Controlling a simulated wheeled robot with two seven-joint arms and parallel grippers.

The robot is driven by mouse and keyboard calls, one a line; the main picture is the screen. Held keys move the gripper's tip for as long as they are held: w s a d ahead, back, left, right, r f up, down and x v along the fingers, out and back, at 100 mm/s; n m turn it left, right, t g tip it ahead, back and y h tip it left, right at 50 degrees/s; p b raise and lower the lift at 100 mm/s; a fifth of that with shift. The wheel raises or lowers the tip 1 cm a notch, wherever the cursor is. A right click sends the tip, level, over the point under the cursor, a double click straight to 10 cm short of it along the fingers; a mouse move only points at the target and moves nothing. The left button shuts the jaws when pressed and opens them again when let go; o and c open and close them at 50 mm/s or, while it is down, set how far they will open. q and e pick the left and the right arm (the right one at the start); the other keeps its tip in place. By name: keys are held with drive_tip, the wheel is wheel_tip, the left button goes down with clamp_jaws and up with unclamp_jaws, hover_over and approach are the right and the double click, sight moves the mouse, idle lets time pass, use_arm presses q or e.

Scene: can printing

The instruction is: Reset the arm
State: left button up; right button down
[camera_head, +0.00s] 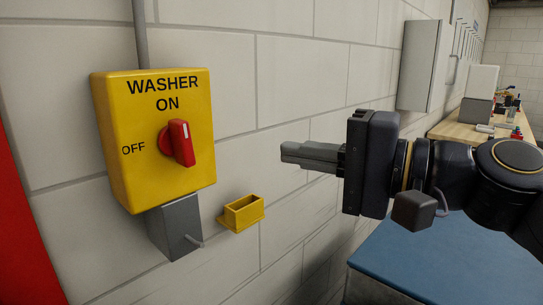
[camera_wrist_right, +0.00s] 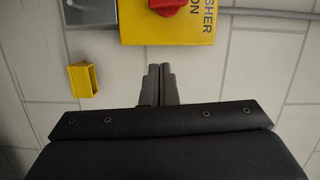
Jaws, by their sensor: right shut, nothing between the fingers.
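My right gripper (camera_head: 283,153) is shut and empty. It points left toward the white block wall, to the right of the yellow washer switch box (camera_head: 150,185) and apart from it. The box carries the words WASHER, ON and OFF and a red rotary knob (camera_head: 180,143) whose white mark points up toward ON. In the right wrist view my right gripper (camera_wrist_right: 160,68) shows its two fingers together, with the yellow box (camera_wrist_right: 135,30) and the red knob (camera_wrist_right: 168,6) at the top. My left gripper is not in view.
A small open yellow holder (camera_head: 243,212) is on the wall below right of the switch. A blue-topped surface (camera_head: 440,265) lies below my right arm. A wooden bench (camera_head: 455,124) with bottles stands at the back right, near a grey wall cabinet (camera_head: 420,65). A red panel (camera_head: 25,230) is at far left.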

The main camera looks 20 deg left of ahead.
drive_tip(key=shift+s+d, duration=0.15)
drive_tip(key=shift+d, duration=0.2)
drive_tip(key=s+d+f+t+h+p, duration=0.15)
drive_tip(key=d+f+h+p, duration=0.3)
drive_tip(key=d+f, duration=0.45)
drive_tip(key=s+d+f+t+h+p, duration=0.1)
drive_tip(key=d+f+t+h+p, duration=0.35)
drive_tip(key=d, duration=0.65)
drive_tip(key=s+d+f+g+h+p, duration=0.1)
drive_tip(key=s+d+f+h, duration=0.1)
drive_tip(key=s+d+f, duration=0.2)
drive_tip(key=s+d+f+m+g+h+p, duration=0.1)
drive_tip(key=s+d+f+g+h+p, duration=0.1)
drive_tip(key=s+d+f, duration=0.3)
wheel_tip(320, 180, down, 4)
drive_tip(key=shift+s+d+f+h, duration=0.1)
drive_tip(key=shift+s+d+h, duration=0.2)
drive_tip(key=shift+h, duration=0.1)
